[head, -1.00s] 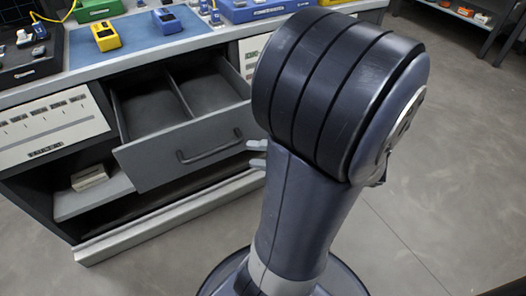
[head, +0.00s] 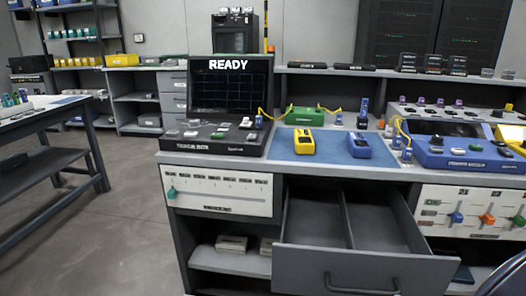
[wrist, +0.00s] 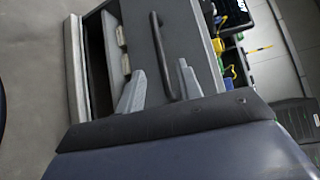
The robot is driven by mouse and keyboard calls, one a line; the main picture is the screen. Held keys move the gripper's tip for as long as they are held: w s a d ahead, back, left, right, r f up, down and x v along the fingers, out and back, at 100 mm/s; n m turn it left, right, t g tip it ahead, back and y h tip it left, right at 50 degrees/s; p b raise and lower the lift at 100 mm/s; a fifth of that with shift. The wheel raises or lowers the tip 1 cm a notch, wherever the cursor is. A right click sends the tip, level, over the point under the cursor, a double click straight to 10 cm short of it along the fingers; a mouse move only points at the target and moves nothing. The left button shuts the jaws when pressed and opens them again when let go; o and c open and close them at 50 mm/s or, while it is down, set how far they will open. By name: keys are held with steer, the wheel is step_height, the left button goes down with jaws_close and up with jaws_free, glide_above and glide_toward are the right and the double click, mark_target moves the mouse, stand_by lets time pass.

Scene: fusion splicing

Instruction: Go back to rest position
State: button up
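My gripper (wrist: 160,68) shows in the wrist view with its two grey fingers apart and nothing between them. The front of the open, empty drawer (wrist: 140,35) and its dark handle (wrist: 160,55) lie beyond the fingers; I cannot tell the exact gap. In the head view the drawer (head: 365,270) is pulled out, with two empty compartments. My gripper is out of the head view; only a dark edge of my arm shows at the lower right.
The workbench holds a console reading READY (head: 230,85), a blue mat (head: 335,165) with yellow (head: 304,141) and blue (head: 359,146) devices, and a blue machine (head: 465,150). Another table (head: 45,130) stands at the left. Open floor (head: 120,240) lies between.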

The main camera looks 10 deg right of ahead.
mark_target(369, 294)
steer(key=shift+b+x, duration=0.9)
steer(key=shift+x, duration=3.35)
